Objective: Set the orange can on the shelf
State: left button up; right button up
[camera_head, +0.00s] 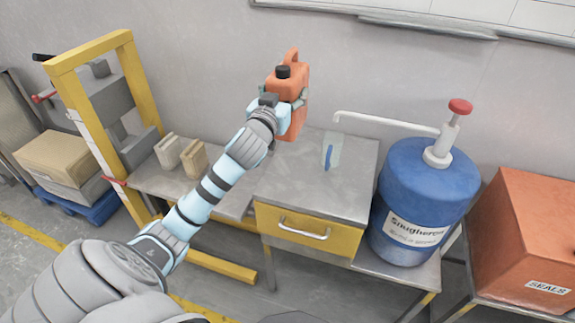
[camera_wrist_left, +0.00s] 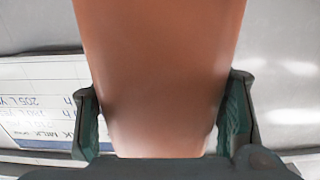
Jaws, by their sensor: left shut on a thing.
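The orange can (camera_head: 290,78) has a black cap and a top handle and is upright in the head view. My left gripper (camera_head: 285,108) is shut on it, one finger on each side. The can appears raised at the back of the grey cabinet top; I cannot tell whether its base touches anything. In the left wrist view the can (camera_wrist_left: 160,70) fills the middle between the two fingers of the left gripper (camera_wrist_left: 160,128). A grey cabinet top (camera_head: 290,190) with a yellow drawer is below and in front of it. My right gripper is not in view.
A clear piece with a blue mark (camera_head: 331,152) stands on the cabinet top. A blue drum (camera_head: 425,195) with a pump spout is at right, beside an orange box (camera_head: 525,235). Two tan blocks (camera_head: 194,160) sit on the low grey surface at left, near a yellow frame (camera_head: 132,80).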

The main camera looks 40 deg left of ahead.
pick_arm(q)
notch_tip(320, 180, down, 18)
jog(key=b, duration=0.6)
jog(key=shift+f, duration=0.25)
jog(key=o, duration=1.8)
jog(key=shift+d, duration=0.1)
jog(key=v, duration=1.2)
